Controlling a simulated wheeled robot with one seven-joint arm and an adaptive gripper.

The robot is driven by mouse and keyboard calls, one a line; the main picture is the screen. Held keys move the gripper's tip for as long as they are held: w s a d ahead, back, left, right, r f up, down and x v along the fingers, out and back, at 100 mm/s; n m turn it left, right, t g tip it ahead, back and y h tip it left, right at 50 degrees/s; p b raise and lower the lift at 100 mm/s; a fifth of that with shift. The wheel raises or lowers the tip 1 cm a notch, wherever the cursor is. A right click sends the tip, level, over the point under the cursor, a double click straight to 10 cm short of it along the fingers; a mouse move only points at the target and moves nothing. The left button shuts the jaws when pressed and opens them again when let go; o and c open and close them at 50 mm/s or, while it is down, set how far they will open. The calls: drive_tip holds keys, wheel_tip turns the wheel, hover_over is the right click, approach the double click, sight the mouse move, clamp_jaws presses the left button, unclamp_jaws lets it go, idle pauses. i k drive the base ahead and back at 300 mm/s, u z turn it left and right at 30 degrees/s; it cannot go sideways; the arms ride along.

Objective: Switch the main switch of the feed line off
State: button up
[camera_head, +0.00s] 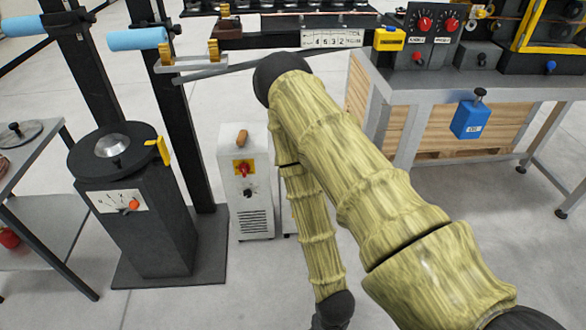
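A white cabinet (251,211) stands on the floor left of my arm. A red rotary switch (242,169) sits on a yellow plate on its front, with a small black knob (249,193) below. No label naming the feed line is readable, so I cannot confirm that this is the main switch. The exact setting of the red handle is too small to tell. My patterned yellow-green arm bends above the cabinet and comes down to its right, ending in a dark wrist joint at the bottom edge. My gripper is not visible.
A dark pedestal (156,225) with a round top and dial stands left of the cabinet. A control panel (430,35) with red knobs sits on the bench (500,85) at right. A blue box (470,119) hangs on its front. A rail line runs along the top.

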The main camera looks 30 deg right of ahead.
sight(244, 167)
drive_tip(key=z, duration=0.6)
drive_tip(key=k, duration=0.45)
drive_tip(key=z, duration=0.6)
drive_tip(key=k, duration=0.9)
drive_tip(key=u, duration=0.05)
drive_tip(key=i, duration=0.4)
drive_tip(key=u, duration=0.95)
drive_tip(key=i, duration=1.05)
drive_tip(key=u, duration=0.05)
